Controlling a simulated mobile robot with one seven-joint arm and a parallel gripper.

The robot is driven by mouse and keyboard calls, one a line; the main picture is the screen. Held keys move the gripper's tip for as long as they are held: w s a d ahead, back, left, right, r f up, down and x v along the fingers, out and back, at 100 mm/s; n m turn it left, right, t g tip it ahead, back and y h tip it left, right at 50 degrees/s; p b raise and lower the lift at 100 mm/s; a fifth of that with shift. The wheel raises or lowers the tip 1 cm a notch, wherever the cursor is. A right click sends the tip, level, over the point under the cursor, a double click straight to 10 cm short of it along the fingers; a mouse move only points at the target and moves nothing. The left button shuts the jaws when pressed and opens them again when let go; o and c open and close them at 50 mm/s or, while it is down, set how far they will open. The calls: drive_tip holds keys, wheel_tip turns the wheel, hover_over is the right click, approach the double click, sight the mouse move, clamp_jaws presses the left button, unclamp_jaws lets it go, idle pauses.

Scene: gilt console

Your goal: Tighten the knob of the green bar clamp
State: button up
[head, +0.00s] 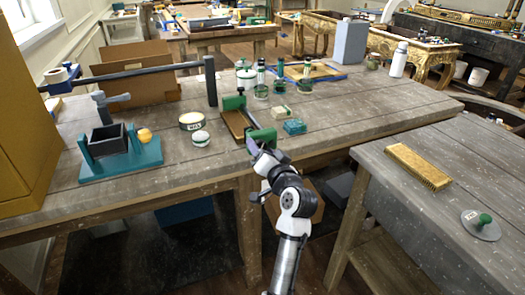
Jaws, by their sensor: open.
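The green bar clamp (263,135) lies near the front edge of the wooden workbench, with one green jaw at the back and a green head at the front, joined by a dark bar. A brown wooden piece (235,122) lies along the bar, between or beside the jaws; I cannot tell which. My gripper (252,147) is open at the clamp's front end, just in front of the green head. The knob is not clearly visible; my gripper and arm cover that area. I cannot tell whether my fingers touch it.
A round tin (192,121) and a white jar (200,138) stand left. A teal stand (121,161) is farther left. A second table (440,200) stands right, past a gap.

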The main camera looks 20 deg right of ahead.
drive_tip(key=s+b, duration=0.3)
drive_tip(key=s, duration=1)
drive_tip(key=shift+s+d, duration=0.3)
drive_tip(key=shift+s, duration=0.05)
drive_tip(key=w+n+p, duration=0.3)
drive_tip(key=w+n, duration=0.3)
drive_tip(key=w, duration=0.8)
drive_tip(key=shift+w+a+f, duration=0.15)
drive_tip(key=shift+w+a, duration=0.05)
drive_tip(key=shift+a, duration=0.1)
drive_tip(key=c, duration=1)
